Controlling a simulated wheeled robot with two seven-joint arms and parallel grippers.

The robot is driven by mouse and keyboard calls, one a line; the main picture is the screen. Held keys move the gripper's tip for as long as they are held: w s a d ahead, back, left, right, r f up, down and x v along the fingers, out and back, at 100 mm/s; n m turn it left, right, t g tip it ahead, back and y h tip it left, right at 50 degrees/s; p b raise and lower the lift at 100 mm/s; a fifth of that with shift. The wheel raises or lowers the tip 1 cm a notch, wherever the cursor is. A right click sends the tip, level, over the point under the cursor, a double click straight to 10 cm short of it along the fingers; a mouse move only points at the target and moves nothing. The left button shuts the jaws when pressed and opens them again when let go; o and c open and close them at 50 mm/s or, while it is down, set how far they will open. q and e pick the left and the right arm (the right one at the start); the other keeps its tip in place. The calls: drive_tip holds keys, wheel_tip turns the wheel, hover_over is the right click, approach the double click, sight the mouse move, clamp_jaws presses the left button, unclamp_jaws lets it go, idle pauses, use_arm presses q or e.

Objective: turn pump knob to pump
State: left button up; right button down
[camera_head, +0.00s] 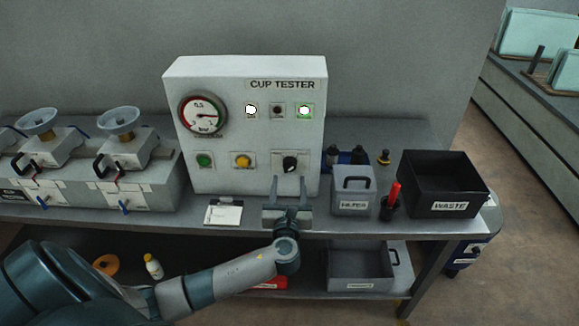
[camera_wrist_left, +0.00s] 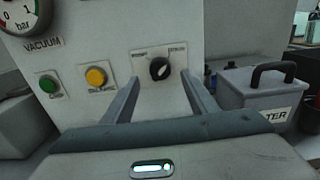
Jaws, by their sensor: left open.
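The cup tester (camera_head: 240,140) is a white box with a round gauge (camera_head: 203,114), lamps and buttons on its front. The black pump knob (camera_head: 289,163) sits on a pale plate at its lower right. In the left wrist view the knob (camera_wrist_left: 159,68) shows beyond the fingers, its marker tilted to the upper right; the plate's labels are too small to read surely. My left gripper (camera_head: 291,188) is open and empty, in front of and slightly below the knob, its fingers (camera_wrist_left: 162,95) pointing at it without visible contact. My right gripper is not in view.
Green (camera_head: 205,160) and yellow (camera_head: 242,160) buttons sit left of the knob. A grey filter box (camera_head: 353,203), a red-topped tool (camera_head: 392,200) and a black waste bin (camera_head: 447,208) stand to the right. A white card (camera_head: 224,214) lies on the bench in front.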

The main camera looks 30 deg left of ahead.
sight(290, 168)
use_arm(q)
drive_tip(key=p+x, duration=0.1)
drive_tip(key=x, duration=0.5)
drive_tip(key=shift+w+a, duration=0.15)
drive_tip(key=c, duration=1.1)
